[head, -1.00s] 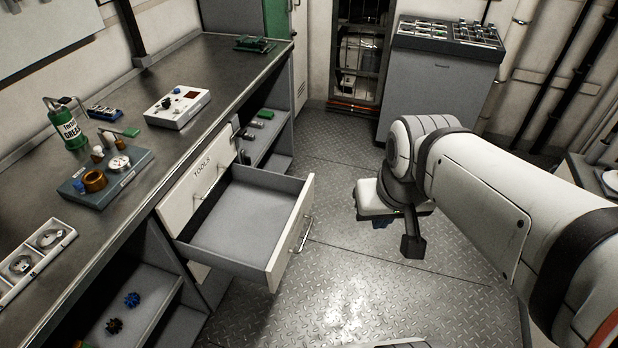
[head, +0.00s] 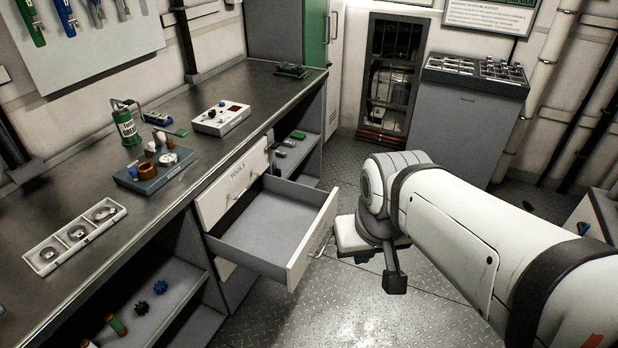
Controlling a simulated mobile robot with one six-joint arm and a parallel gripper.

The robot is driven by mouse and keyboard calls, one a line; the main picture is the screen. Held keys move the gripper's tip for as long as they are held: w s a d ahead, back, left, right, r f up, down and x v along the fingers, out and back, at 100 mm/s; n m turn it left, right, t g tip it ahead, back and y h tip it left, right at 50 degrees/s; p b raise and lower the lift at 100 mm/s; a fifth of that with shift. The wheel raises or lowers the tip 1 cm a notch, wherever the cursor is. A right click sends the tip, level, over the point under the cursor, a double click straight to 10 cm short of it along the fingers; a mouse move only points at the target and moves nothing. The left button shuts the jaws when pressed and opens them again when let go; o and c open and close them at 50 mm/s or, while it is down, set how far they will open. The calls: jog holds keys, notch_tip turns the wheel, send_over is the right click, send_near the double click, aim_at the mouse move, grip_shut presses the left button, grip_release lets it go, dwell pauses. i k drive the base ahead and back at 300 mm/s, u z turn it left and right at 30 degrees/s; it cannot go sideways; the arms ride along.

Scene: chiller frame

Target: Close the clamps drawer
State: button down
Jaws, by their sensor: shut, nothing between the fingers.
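A grey drawer (head: 265,225) with a pale front (head: 308,252) is pulled out below the shut TOOLS drawer (head: 229,186) and looks empty. Its own label is not readable, so I cannot confirm that it is the clamps drawer. Its bar handle (head: 326,236) is on the outer face, turned away to the right. My gripper (head: 361,257) hangs just right of that front, pointing down, and is shut with nothing held. Its fingers are small and dark here. I cannot tell whether it touches the handle.
The workbench (head: 190,122) runs along the left, with a grease can (head: 127,128), a control box (head: 220,118) and a white tray (head: 62,255) on top. Open shelves lie below. A grey cabinet (head: 462,125) stands at the back right. Metal floor in front is clear.

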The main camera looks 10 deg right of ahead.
aim_at(276, 238)
jog(key=i, duration=1)
jog(key=u, duration=0.05)
